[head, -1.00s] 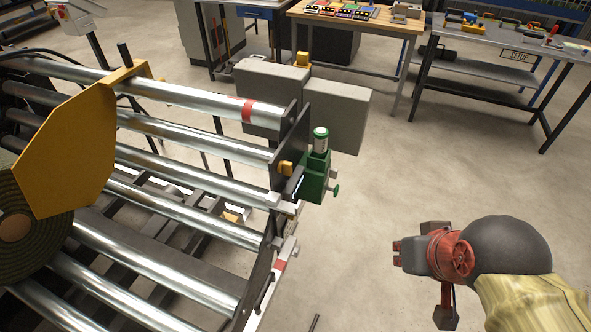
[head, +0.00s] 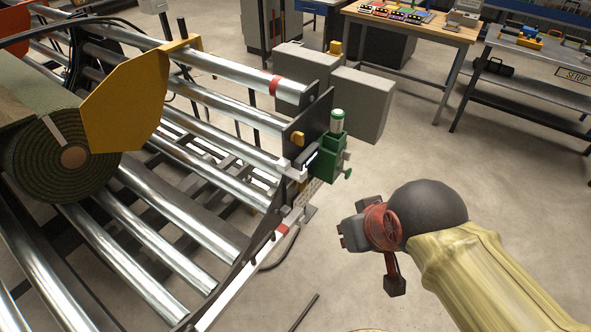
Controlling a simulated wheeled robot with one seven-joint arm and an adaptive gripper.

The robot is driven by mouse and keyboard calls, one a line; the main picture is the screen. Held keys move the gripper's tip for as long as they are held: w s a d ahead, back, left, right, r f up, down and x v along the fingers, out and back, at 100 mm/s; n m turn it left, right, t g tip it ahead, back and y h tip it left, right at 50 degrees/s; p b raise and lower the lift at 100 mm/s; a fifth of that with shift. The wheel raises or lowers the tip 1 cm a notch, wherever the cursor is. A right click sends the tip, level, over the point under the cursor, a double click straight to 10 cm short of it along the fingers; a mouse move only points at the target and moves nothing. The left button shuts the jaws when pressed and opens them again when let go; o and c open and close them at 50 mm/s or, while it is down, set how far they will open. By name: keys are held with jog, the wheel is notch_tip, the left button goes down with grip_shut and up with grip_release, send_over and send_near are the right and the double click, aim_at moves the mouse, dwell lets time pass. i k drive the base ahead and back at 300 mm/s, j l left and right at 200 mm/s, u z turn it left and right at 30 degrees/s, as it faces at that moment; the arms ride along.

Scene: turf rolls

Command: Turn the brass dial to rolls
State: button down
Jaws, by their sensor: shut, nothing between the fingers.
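My gripper (head: 352,234), with red and grey parts, hangs over the open floor at right of centre, on an arm in a yellowish sleeve. It looks shut and empty, and touches nothing. No dial with readable markings shows. A small brass-yellow piece (head: 298,138) sits on the dark end plate of the roller machine, beside a green unit (head: 330,155); I cannot tell whether it is the dial. My gripper is to the right of and nearer than that unit, with a gap between them. A rolled green turf (head: 45,160) lies on the rollers at left.
Steel rollers (head: 190,160) and a yellow guard plate (head: 125,112) fill the left. Grey boxes (head: 360,102) stand behind the green unit. A wooden table (head: 410,24) and a dark bench (head: 530,90) are at the back.

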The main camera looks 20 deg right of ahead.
aim_at(301, 187)
jog(key=k+l+u, duration=0.4)
jog(key=k+l, duration=0.55)
jog(key=l, duration=0.15)
